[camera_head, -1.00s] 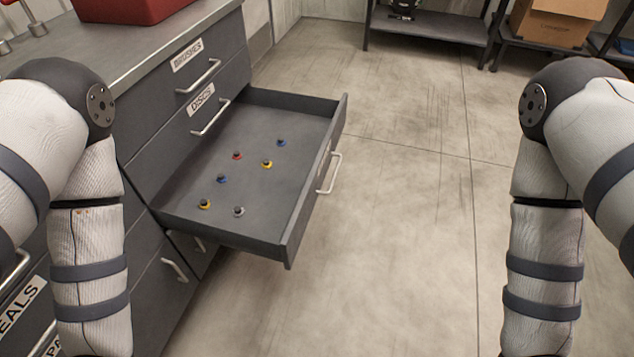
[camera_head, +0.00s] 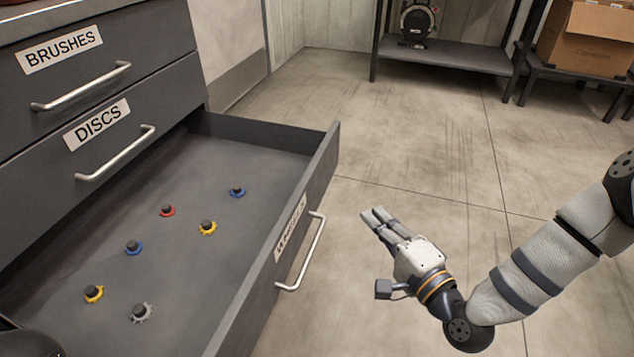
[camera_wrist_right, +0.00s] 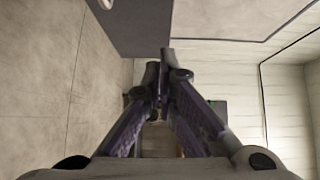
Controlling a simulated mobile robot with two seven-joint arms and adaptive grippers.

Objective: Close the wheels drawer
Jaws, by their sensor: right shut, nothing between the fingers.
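The wheels drawer (camera_head: 262,290) is pulled far out of the grey cabinet in the head view. Several small coloured wheels lie apart on its floor, among them a red one (camera_head: 167,210) and a grey one (camera_head: 139,313). Its front carries a partly readable label and a bar handle (camera_head: 303,252). My right gripper (camera_head: 372,217) is shut and empty, to the right of the drawer front and apart from it. Its closed fingers also show in the right wrist view (camera_wrist_right: 160,80). My left gripper is not in view.
The closed discs drawer (camera_head: 100,140) and brushes drawer (camera_head: 90,65) are above the wheels drawer. The floor (camera_head: 420,140) right of the drawer is clear. A dark shelf (camera_head: 445,55) and a cardboard box (camera_head: 590,38) stand at the back.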

